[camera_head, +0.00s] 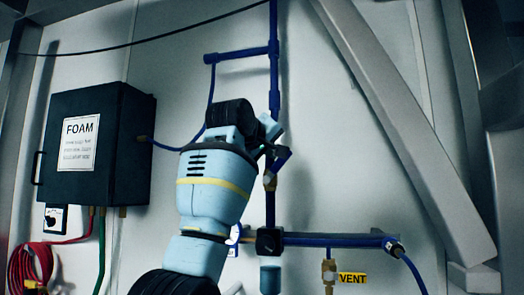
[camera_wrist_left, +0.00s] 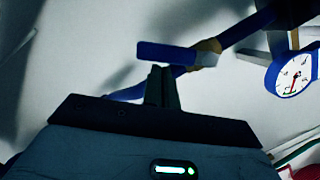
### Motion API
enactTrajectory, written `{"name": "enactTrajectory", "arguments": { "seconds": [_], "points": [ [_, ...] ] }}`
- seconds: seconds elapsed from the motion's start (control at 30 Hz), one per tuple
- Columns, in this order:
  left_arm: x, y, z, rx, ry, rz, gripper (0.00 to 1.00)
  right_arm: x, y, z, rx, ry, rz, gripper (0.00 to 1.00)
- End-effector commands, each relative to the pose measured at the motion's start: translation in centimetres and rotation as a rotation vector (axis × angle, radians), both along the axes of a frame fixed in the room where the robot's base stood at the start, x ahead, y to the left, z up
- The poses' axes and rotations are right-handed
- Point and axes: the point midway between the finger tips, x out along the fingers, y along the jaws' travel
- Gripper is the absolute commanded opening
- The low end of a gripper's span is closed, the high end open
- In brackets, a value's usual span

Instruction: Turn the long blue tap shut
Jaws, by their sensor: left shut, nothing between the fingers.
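The long blue tap handle (camera_wrist_left: 165,52) crosses the wrist view just beyond my fingers, at a slant to its blue pipe (camera_wrist_left: 248,28). Its brass valve body (camera_wrist_left: 207,46) is at the handle's right end. In the head view the handle (camera_head: 281,159) is partly hidden by my left gripper, above a brass fitting (camera_head: 270,183) on the upright pipe. My left gripper (camera_wrist_left: 161,72) is shut and empty, its fingertips at the handle's lower edge; I cannot tell whether they touch. In the head view the gripper (camera_head: 262,150) is beside the upright pipe. My right gripper is not in view.
A round gauge (camera_wrist_left: 292,75) is right of the tap in the wrist view. A black FOAM box (camera_head: 95,145) hangs at left. A horizontal blue pipe (camera_head: 330,240) with a VENT label (camera_head: 353,278) runs below. A diagonal beam (camera_head: 400,125) stands at right.

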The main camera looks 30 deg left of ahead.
Motion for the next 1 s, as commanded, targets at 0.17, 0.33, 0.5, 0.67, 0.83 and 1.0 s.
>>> {"name": "enactTrajectory", "arguments": {
  "seconds": [0.17,0.33,0.5,0.67,0.83,1.0],
  "points": [
    [0.4,-1.1,-0.6,0.165,0.042,0.0,0.0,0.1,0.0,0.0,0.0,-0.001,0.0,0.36],
    [0.6,-2.0,-1.2,0.324,0.082,0.001,0.0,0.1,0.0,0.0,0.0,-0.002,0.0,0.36],
    [0.8,-2.8,-1.8,0.472,0.116,0.001,0.0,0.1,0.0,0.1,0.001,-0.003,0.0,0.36],
    [0.9,-3.4,-2.5,0.593,0.145,0.0,0.0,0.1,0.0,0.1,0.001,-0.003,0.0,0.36],
    [1.0,-3.7,-3.1,0.677,0.166,0.001,0.0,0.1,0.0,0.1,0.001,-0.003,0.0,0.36],
    [1.0,-4.0,-3.4,0.672,0.163,0.001,0.0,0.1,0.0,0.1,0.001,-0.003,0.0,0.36]
  ]
}}
